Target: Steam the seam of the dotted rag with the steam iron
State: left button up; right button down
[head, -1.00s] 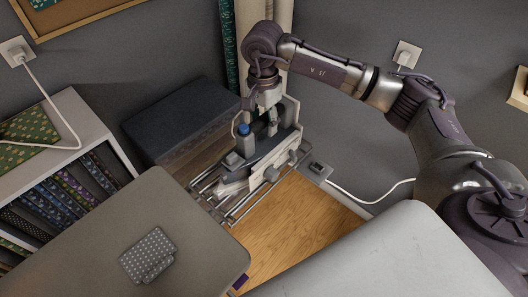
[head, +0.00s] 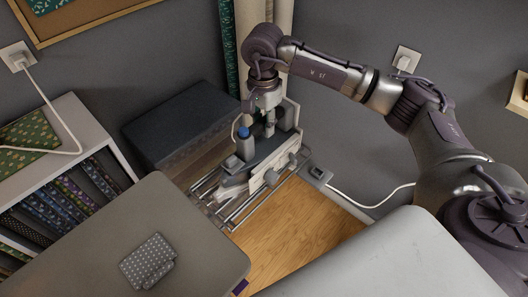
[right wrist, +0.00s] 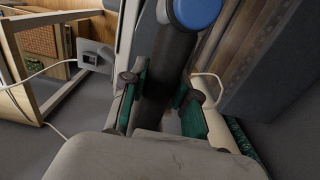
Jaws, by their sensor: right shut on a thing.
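The dotted rag (head: 148,261) is a small grey folded cloth with pale dots, lying on the brown-grey tabletop (head: 210,240) at lower left. I cannot make out its seam. The steam iron (head: 234,166) is grey with a blue cap and sits on a metal rail rack (head: 209,197) beyond that table. My right gripper (head: 262,130) is above the iron, shut on its dark handle. In the right wrist view, the green-padded fingers (right wrist: 158,103) flank the dark handle (right wrist: 164,75), with the blue cap (right wrist: 196,10) at the top. My left gripper is out of view.
A pale block with round knobs (head: 291,120) stands close behind the iron. A dark box (head: 180,122) is to its left, by the wall. A shelf with patterned fabrics (head: 62,195) stands at far left. A white cord (head: 365,205) runs along the floor at right.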

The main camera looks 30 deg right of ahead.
jog(key=shift+r+p, duration=1.05)
jog(key=shift+r, duration=1.7)
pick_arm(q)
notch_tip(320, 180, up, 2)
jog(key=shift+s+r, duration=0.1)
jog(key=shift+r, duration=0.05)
